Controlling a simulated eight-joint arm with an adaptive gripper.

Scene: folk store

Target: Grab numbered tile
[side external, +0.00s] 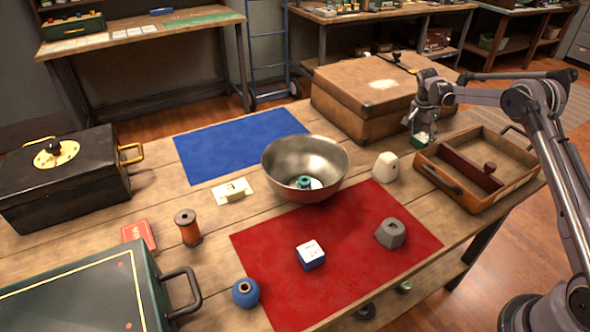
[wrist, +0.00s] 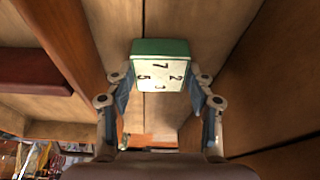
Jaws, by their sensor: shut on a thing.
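The numbered tile (wrist: 160,75) is a small block with a cream face carrying black digits and a green side. In the wrist view it sits between the two fingers of my gripper (wrist: 161,88), which are shut on it. In the side external view my gripper (side external: 421,128) points down beside the left end of the wooden tray, and the tile (side external: 421,139) shows as a small white and green piece at its fingertips. Whether the tile touches the table is hard to tell.
The wooden tray (side external: 448,189) with a divider stands right of the gripper, a brown case (side external: 345,107) behind it. A cream block (side external: 385,167), a metal bowl (side external: 290,153) and a red mat (side external: 275,250) with a white-blue cube (side external: 310,254) lie to the left.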

